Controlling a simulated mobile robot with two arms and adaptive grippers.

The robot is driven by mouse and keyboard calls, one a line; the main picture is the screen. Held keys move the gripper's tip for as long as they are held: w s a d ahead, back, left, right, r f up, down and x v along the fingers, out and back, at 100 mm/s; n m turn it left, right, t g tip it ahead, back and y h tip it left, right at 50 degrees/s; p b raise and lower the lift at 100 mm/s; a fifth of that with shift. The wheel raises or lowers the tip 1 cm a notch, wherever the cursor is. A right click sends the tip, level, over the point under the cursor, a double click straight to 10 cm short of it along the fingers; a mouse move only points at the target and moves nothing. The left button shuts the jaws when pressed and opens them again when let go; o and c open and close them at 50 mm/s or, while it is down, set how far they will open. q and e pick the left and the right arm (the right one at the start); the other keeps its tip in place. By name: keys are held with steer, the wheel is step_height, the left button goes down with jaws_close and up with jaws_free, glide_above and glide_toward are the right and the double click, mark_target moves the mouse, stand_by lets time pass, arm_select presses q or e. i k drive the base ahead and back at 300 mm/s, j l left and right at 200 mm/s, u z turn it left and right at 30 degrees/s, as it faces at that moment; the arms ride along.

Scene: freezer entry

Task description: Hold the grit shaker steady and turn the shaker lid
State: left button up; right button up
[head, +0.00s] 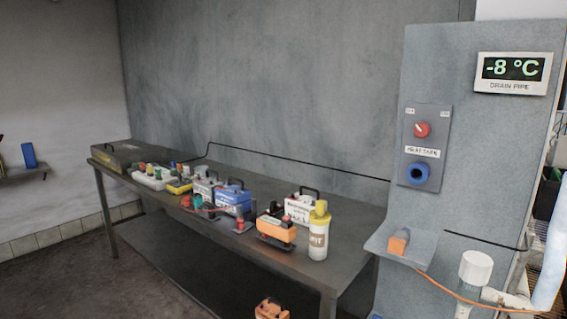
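The grit shaker (318,242) stands upright at the near right end of the long dark table. It is a pale bottle with a brown label on which part of the word GRIT shows. The yellow shaker lid (320,209) sits on its top. Whether the lid is tight or loose cannot be told. Neither of my grippers is in view, and nothing touches the shaker.
An orange device (275,228) and a white box with a handle (300,207) stand close to the shaker. Blue and grey boxes and small items fill the table (345,250) leftward. A grey panel (470,140) with a small shelf rises at right.

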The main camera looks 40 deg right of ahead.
mark_target(320, 204)
steer(key=i+j+z, duration=0.1)
steer(key=i+z, duration=0.35)
steer(key=i+j+z, duration=0.25)
steer(key=i+z, duration=0.2)
